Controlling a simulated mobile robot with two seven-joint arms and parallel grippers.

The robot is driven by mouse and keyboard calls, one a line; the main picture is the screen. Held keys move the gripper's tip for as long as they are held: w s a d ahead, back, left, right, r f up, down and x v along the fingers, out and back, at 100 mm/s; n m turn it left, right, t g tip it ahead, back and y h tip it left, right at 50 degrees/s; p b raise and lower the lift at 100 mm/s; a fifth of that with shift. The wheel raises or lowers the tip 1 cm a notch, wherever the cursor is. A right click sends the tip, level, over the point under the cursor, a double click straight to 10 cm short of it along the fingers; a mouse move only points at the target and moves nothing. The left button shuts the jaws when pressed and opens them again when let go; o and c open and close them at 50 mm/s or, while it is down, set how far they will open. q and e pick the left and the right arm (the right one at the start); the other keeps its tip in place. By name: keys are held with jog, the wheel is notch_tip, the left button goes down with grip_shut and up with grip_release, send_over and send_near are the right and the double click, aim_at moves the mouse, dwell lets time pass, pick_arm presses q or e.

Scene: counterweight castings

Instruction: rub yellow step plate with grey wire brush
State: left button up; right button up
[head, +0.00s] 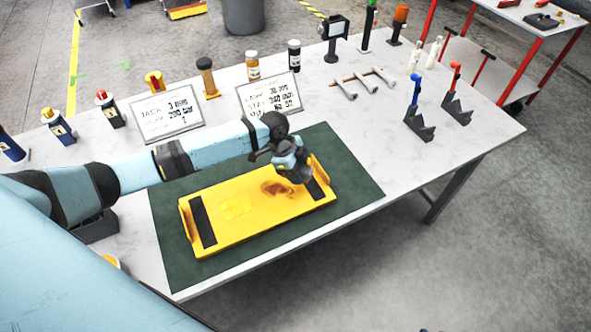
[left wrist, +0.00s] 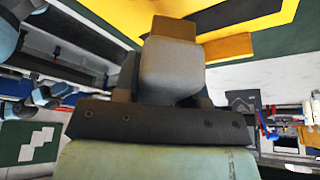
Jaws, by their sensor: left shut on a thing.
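The yellow step plate (head: 222,225) lies on a dark green mat (head: 170,262) on the table. It has a black strip near each end, a brown stain (head: 277,188) right of its middle and a paler yellow patch left of the stain. My left gripper (head: 294,172) is over the plate's right part, beside the stain. It is shut on the grey wire brush, which is mostly hidden by the gripper; whether it touches the plate cannot be told. In the left wrist view a grey block (left wrist: 170,70) fills the middle, with the yellow plate (left wrist: 240,20) beyond. My right gripper is not in view.
Two written signs (head: 167,118) and several bottles (head: 252,66) stand along the table's back. Blue-handled (head: 416,88) and red-handled (head: 454,74) tools stand in dark holders at the right. Small metal pieces (head: 362,80) lie behind the mat. The table's right front is clear.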

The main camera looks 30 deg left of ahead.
pick_arm(q)
notch_tip(320, 180, up, 2)
jog(key=shift+r+p, duration=0.1)
jog(key=shift+p, duration=0.55)
jog(key=shift+r, duration=0.2)
